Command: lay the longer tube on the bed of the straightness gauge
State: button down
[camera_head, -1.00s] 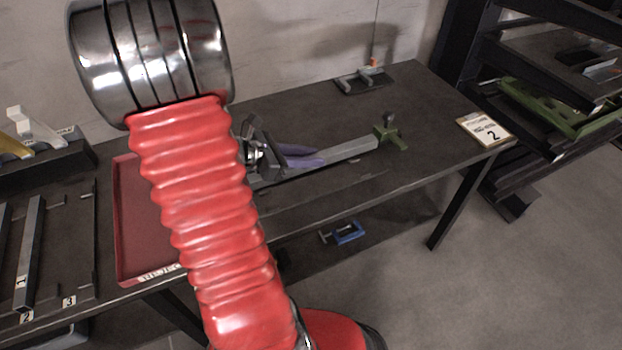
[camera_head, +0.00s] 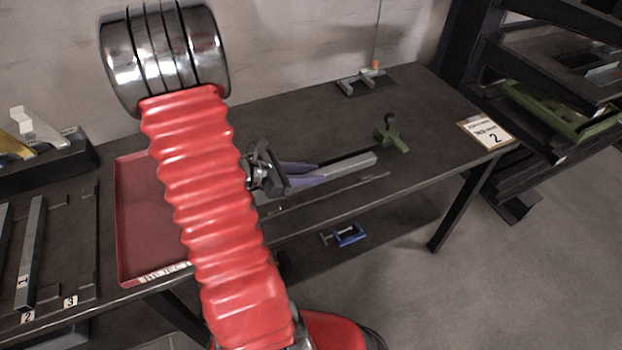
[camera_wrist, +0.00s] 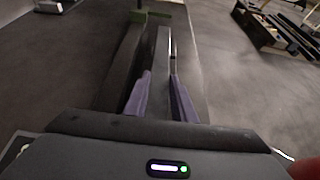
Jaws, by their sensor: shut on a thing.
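My gripper (camera_head: 285,177), with purple fingers, is shut on a grey square tube (camera_head: 350,166), which also shows between the fingers in the wrist view (camera_wrist: 163,62). The tube points to the right, and its far end is apart from a green stand (camera_head: 391,138). It appears to be above the tabletop; a dark strip lies behind it. My arm and gripper body hide its near end. A grey bracket with an orange top (camera_head: 366,79) sits on a dark plate at the back. I cannot tell which fixture is the straightness gauge.
A red tray (camera_head: 133,272) lies left of my arm. A numbered rack at far left holds grey tubes (camera_head: 31,250). A blue clamp (camera_head: 350,235) is below the table. Dark shelving stands at right.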

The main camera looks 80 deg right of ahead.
jog(key=shift+f, duration=1.05)
jog(key=shift+f, duration=0.1)
jog(key=c, duration=1.5)
grip_release()
jog(key=shift+w+a+r, duration=0.2)
jog(key=shift+w+r, duration=0.15)
jog(key=shift+w, duration=0.05)
jog(key=v, duration=1)
jog(key=shift+f, duration=0.1)
jog(key=shift+w+a+r, duration=0.25)
jog(key=shift+w, duration=0.2)
